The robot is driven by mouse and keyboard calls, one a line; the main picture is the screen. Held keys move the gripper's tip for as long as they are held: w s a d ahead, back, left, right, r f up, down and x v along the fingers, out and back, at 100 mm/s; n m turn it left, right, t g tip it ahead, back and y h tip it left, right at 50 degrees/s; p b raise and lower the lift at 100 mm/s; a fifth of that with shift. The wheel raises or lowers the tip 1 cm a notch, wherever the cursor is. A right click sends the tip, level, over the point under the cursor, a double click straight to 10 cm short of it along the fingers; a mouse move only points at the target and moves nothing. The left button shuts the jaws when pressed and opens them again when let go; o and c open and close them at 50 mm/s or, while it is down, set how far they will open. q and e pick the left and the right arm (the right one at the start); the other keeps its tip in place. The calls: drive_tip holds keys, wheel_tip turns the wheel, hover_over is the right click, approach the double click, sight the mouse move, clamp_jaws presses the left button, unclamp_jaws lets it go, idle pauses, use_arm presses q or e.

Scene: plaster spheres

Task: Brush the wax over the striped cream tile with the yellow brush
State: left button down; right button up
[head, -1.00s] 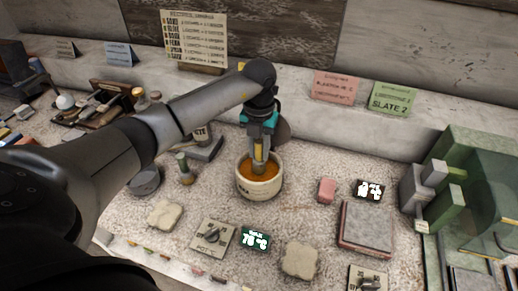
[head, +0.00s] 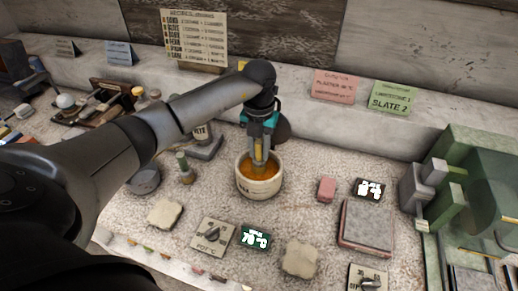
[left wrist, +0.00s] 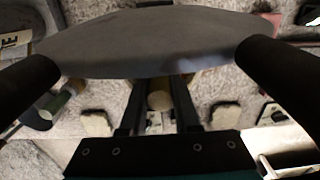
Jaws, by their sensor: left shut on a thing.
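My left gripper (head: 260,140) is shut on the yellow brush (head: 259,150), which points down into a cream pot (head: 260,188) of amber wax (head: 270,168). The brush tip is hidden in the pot. In the left wrist view, the two dark fingers of the gripper (left wrist: 159,108) are close around a pale round end, seemingly the brush handle. Two cream tiles lie in front: one at left (head: 165,214) and one nearer the right (head: 300,259). I cannot make out stripes on either. My right gripper is not in view.
A dial plate (head: 213,236) and a lit temperature display (head: 256,238) lie between the tiles. A grey slab (head: 366,228), pink block (head: 327,189) and second display (head: 370,189) are to the right. A green machine (head: 470,190) stands at far right.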

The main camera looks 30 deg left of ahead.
use_arm(q)
drive_tip(key=shift+f, duration=0.1)
wheel_tip(320, 180, up, 7)
drive_tip(key=p, duration=0.6)
idle(0.4)
idle(0.7)
drive_tip(key=shift+d+m+b, duration=0.45)
drive_tip(key=shift+m, duration=0.45)
drive_tip(key=s+d+n+b, duration=0.5)
drive_tip(key=n, duration=1.2)
drive_tip(key=s+d+r+n+b, duration=0.1)
drive_tip(key=s+d+n+b, duration=0.4)
drive_tip(key=n, duration=1.3)
drive_tip(key=shift+s+d, duration=0.65)
drive_tip(key=shift+s, duration=0.1)
